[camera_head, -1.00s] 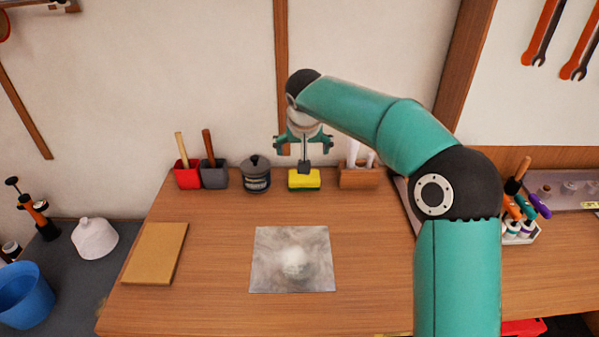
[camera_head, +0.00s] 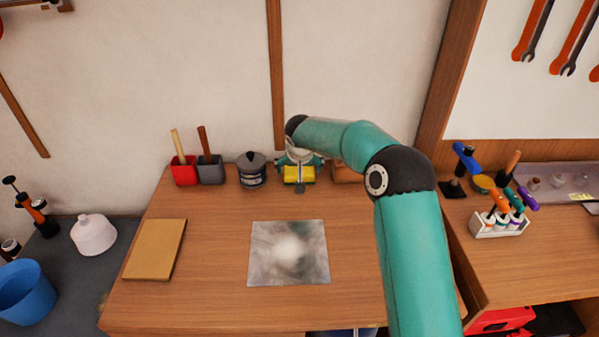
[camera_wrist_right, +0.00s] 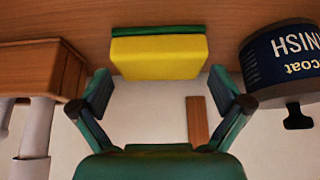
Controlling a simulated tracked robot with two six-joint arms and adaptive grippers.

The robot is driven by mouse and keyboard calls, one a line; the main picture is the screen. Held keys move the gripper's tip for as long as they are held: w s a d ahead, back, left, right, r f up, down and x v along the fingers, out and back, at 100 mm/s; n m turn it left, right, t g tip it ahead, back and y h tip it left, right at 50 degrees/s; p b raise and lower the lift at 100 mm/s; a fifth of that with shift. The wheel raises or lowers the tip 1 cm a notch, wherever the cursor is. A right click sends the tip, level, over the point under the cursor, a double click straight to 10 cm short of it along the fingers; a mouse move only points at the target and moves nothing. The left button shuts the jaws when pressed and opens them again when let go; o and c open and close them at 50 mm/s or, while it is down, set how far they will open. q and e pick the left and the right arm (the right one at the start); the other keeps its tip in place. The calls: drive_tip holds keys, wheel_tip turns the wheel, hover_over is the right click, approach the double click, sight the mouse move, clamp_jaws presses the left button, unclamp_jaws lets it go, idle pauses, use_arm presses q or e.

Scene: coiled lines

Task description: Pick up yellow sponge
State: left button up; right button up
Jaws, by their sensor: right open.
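The yellow sponge (camera_head: 299,177) with a green scouring layer sits at the back of the wooden table, against the wall side. It also shows in the right wrist view (camera_wrist_right: 160,57), just beyond the fingertips. My right gripper (camera_head: 299,163) is at the sponge, partly covering it in the head view. In the right wrist view its two fingers (camera_wrist_right: 163,92) are spread apart, about as wide as the sponge, with nothing between them. Whether the fingers touch the sponge cannot be told. My left gripper is not in view.
A dark finish can (camera_head: 251,170) stands close left of the sponge, and a wooden block holder (camera_head: 345,174) close right. Red (camera_head: 184,170) and grey (camera_head: 210,170) pots stand further left. A grey sheet (camera_head: 262,270) and a tan board (camera_head: 155,250) lie on the table.

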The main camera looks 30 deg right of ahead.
drive_tip(key=shift+x, duration=1.15)
drive_tip(key=c, duration=0.6)
drive_tip(key=shift+s+r, duration=0.1)
drive_tip(key=shift+r, duration=0.7)
wheel_tip(320, 180, up, 19)
drive_tip(key=p, duration=0.2)
drive_tip(key=shift+f+p, duration=0.2)
drive_tip(key=shift+p, duration=0.15)
